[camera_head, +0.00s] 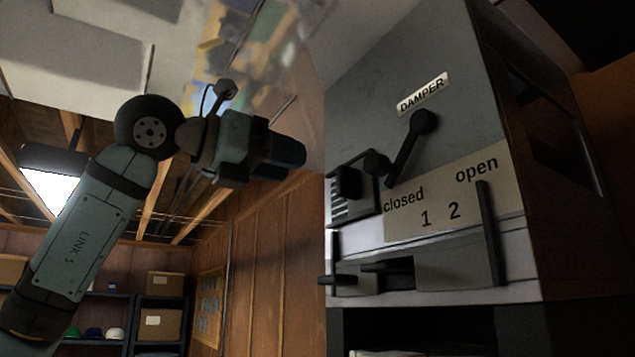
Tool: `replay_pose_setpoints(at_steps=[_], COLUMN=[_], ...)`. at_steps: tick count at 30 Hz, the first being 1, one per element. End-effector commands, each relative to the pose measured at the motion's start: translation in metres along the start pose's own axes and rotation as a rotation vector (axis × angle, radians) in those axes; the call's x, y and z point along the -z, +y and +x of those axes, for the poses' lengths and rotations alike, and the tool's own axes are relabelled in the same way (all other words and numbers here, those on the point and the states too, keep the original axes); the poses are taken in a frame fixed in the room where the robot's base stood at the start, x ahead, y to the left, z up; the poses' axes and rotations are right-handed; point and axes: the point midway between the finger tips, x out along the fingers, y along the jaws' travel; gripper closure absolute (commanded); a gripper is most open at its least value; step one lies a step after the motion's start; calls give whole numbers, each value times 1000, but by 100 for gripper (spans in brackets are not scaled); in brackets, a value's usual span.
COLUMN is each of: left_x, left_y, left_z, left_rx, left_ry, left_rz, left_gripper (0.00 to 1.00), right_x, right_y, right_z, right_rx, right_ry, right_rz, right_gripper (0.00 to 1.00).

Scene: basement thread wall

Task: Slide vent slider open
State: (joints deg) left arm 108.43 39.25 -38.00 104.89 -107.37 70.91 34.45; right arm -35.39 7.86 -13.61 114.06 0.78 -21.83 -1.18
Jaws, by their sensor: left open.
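A grey metal cabinet (415,60) fills the right half of the view. Its pale scale plate (440,207) reads "closed", "1", "2" and "open". Below it is a vent slot (397,273) with a dark opening at its left and a grey slider panel (455,262) at its right. A thin upright dark tab (489,232) stands near the "open" end, and a short dark peg (338,280) juts out at the left end. My left gripper (290,158) is open and empty, up and left of the slot, apart from the cabinet. My right gripper is out of view.
A dark lever (411,148) under the "DAMPER" label (423,92) and a black knob block (347,183) stick out above the slot. A wood-panelled wall (260,245) and shelves with boxes (160,310) are behind. The space before the slot looks clear.

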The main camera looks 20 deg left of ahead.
Motion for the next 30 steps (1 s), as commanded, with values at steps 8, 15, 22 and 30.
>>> replay_pose_setpoints(at_steps=[8,15,22,30], left_x=[0,0,0,0], left_y=[-1,-1,-1,-1], left_z=[-28,-29,-29,-29], left_rx=[1,1,1,1], left_ry=[1,1,1,1], left_rz=[1,0,0,0], left_gripper=[57,57,57,57], right_x=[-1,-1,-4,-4], right_y=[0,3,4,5], right_z=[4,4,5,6], right_rx=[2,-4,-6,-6], right_ry=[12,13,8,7], right_rz=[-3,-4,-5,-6], right_gripper=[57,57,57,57])
